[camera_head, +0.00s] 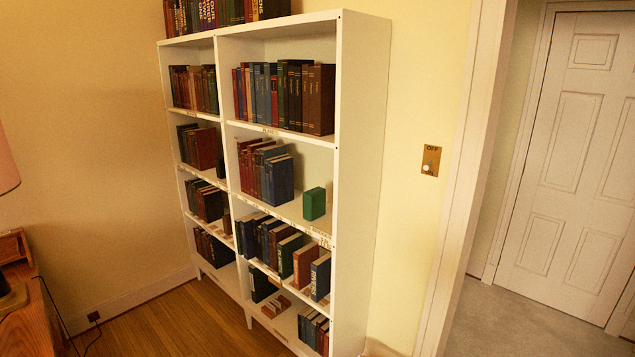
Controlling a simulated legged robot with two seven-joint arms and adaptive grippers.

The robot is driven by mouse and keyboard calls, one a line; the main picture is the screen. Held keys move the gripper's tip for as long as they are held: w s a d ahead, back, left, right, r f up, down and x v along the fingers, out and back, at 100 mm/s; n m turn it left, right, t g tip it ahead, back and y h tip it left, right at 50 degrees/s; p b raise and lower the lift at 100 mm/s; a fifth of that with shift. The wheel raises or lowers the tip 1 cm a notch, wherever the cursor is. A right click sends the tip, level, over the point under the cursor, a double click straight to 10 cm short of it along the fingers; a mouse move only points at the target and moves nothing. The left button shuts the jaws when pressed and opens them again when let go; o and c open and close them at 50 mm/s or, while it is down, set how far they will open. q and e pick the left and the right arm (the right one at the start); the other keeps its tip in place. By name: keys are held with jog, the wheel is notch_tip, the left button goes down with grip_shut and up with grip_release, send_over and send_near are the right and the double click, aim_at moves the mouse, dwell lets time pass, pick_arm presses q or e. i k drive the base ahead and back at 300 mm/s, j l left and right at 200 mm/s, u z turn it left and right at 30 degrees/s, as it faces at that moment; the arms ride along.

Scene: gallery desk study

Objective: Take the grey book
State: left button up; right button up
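A tall white bookcase (362,190) with two columns of shelves stands against the walls, filled with rows of books. I cannot single out a clearly grey book. A blue-grey book (262,93) stands among dark ones on the upper right shelf, and a slate-blue book (281,180) stands at the right end of the row below. A green book (314,204) stands alone on that lower shelf. Neither of my grippers is in view.
A wooden desk (45,325) with a pink lampshade (6,165) is at the left edge. Wooden floor (180,320) lies clear before the bookcase. A light switch (431,160), a doorway and a white door (575,150) are at the right.

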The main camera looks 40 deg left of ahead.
aim_at(320, 269)
jog(key=i+j+z, duration=0.1)
jog(key=z, duration=0.25)
jog(key=j+z, duration=0.2)
jog(key=z, duration=0.15)
jog(key=j+z, duration=0.2)
jog(key=z, duration=0.15)
jog(key=j+u, duration=0.15)
jog(key=j, duration=0.35)
jog(key=i+j+u, duration=0.15)
jog(key=j, duration=0.3)
jog(key=j+u, duration=0.1)
jog(key=j, duration=0.35)
